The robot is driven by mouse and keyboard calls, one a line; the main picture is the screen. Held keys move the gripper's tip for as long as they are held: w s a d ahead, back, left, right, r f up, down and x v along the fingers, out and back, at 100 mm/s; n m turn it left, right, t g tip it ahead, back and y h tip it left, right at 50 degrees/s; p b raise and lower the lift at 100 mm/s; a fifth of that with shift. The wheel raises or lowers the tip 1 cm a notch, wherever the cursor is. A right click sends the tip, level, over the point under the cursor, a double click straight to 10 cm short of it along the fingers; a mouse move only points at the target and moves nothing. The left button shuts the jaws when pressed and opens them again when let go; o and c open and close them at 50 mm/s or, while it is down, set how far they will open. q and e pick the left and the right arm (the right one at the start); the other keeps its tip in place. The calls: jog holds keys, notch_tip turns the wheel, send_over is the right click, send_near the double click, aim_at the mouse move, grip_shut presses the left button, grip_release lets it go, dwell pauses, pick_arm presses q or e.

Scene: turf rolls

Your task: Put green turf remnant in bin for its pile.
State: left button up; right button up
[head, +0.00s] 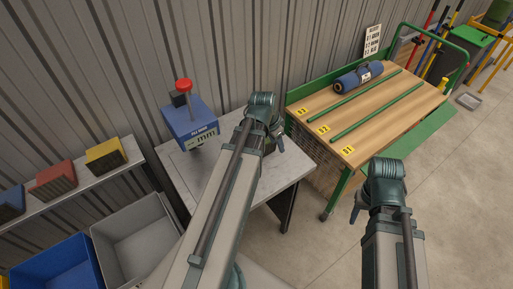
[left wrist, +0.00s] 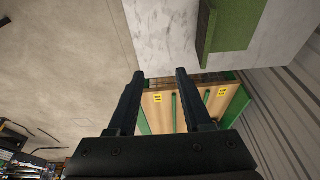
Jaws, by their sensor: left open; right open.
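The green turf remnant (left wrist: 227,25) lies on the pale grey tabletop at the top of the left wrist view. Its green face and a darker side show. In the head view it is mostly or wholly hidden behind my left arm. My left gripper (head: 273,141) is over the small grey table (head: 298,163), and its two fingers (left wrist: 160,78) stand apart with nothing between them. My right gripper (head: 362,205) is open and empty, in front of the wooden bench. A grey bin (head: 130,232) and a blue bin (head: 58,264) stand at the lower left.
Blue (head: 11,203), red (head: 54,182) and yellow (head: 105,155) samples sit on a shelf above the bins. A blue gauge (head: 190,122) with a red knob stands on the grey table. The wooden bench (head: 385,112) carries green rails and a dark blue roll (head: 358,79).

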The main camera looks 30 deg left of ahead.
pick_arm(q)
jog(key=shift+t, duration=0.7)
jog(key=a, duration=0.6)
jog(key=a+b, duration=0.1)
jog(key=a, duration=0.2)
jog(key=shift+w+f, duration=0.2)
jog(key=shift+f, duration=0.2)
jog(key=b+x, duration=0.7)
jog(key=x, duration=0.1)
jog(key=shift+a+f+b, duration=0.1)
jog(key=shift+a+b, duration=0.05)
jog(key=shift+b, duration=0.2)
jog(key=shift+w+f, duration=0.15)
jog(key=shift+f, duration=0.05)
jog(key=shift+f+b, duration=0.1)
jog(key=shift+b, duration=0.2)
jog(key=b, duration=0.5)
send_over(266, 156)
notch_tip(266, 156, down, 5)
jog(key=shift+a+r, duration=0.1)
jog(key=shift+r, duration=0.05)
jog(key=shift+r+p, duration=0.15)
jog(key=shift+p, duration=0.15)
jog(key=shift+f, duration=0.25)
grip_shut()
